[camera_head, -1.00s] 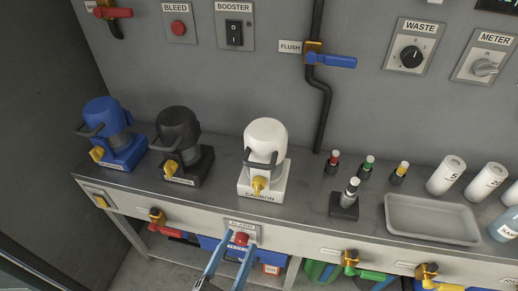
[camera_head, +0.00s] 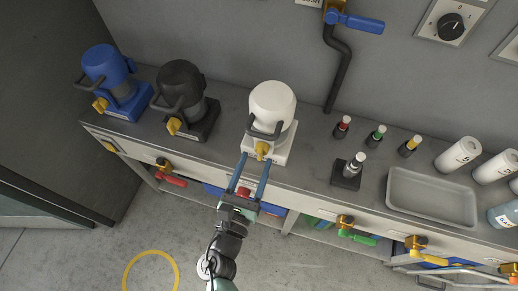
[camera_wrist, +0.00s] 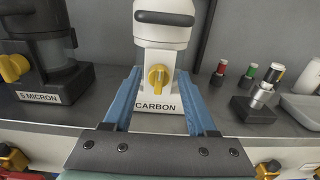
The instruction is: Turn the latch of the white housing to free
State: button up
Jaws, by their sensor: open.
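The white housing (camera_head: 272,100) stands upright on the bench, with a dark handle bar across its front. In the wrist view the white housing (camera_wrist: 160,35) has a base labelled CARBON. Its yellow latch (camera_wrist: 158,77) is on the front of the base, and its grip looks upright there. The latch (camera_head: 262,149) also shows in the head view. My gripper (camera_head: 254,157) is open, with its blue fingers pointing at the base from the front.
A black housing (camera_head: 183,95) and a blue housing (camera_head: 108,75) stand to the left, each with a yellow latch. Small capped bottles, a dark block (camera_head: 346,175) and a grey tray (camera_head: 428,202) are to the right. Valves with coloured handles line the bench front.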

aim_at(259, 154)
jog(key=shift+x, duration=1.85)
jog(key=c, duration=0.9)
jog(key=shift+s, duration=0.1)
grip_shut()
jog(key=shift+f, duration=0.15)
